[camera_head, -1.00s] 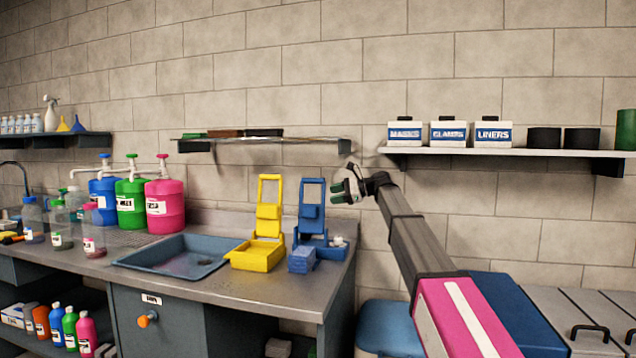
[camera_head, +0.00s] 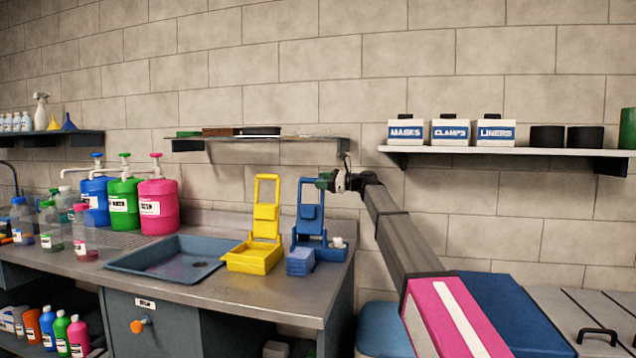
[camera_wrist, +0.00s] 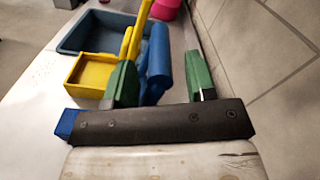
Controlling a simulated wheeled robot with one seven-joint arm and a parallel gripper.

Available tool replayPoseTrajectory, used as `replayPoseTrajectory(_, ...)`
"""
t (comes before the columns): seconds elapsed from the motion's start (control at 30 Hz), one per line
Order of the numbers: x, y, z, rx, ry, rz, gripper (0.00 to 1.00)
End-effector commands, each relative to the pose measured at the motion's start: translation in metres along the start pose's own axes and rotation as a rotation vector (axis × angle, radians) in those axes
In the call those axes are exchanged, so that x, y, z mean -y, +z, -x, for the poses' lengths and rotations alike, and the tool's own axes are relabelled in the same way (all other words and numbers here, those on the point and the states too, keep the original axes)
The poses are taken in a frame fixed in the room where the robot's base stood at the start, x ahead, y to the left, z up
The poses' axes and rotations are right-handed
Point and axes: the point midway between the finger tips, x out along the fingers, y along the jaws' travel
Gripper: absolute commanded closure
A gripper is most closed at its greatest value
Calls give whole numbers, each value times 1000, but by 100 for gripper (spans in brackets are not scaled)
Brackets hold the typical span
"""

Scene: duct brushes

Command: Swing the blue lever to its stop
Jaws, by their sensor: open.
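The blue lever (camera_head: 311,206) is an upright blue frame on a blue base (camera_head: 328,251) at the right end of the counter. My gripper (camera_head: 325,181) is at the top right of the lever in the head view. In the wrist view, my gripper's two green fingers (camera_wrist: 161,66) are apart, and the blue lever (camera_wrist: 160,58) shows between them, closer to the left finger. I cannot tell whether a finger touches it. The lever's lower part is mostly hidden in the wrist view.
A similar yellow frame and tray (camera_head: 253,258) stand just left of the blue one. A blue sink tray (camera_head: 168,257) lies further left. A wall shelf (camera_head: 262,139) hangs above the lever.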

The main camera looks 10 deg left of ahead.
Motion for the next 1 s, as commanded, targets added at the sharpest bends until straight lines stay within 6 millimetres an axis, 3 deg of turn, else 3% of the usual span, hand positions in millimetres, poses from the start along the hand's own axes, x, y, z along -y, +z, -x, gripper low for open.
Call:
replayPoseTrajectory(0.2, 0, 0, -16, -1, 0, 0, 49)
replayPoseTrajectory(0.5, 0, 0, -18, -1, -1, 1, 49)
replayPoseTrajectory(0.53, 0, 0, -18, -1, 0, 1, 56)
replayPoseTrajectory(0.67, 0, 0, -18, -1, -1, 1, 98)
replayPoseTrajectory(1.0, -1, 2, -18, -1, -5, 25, 100)
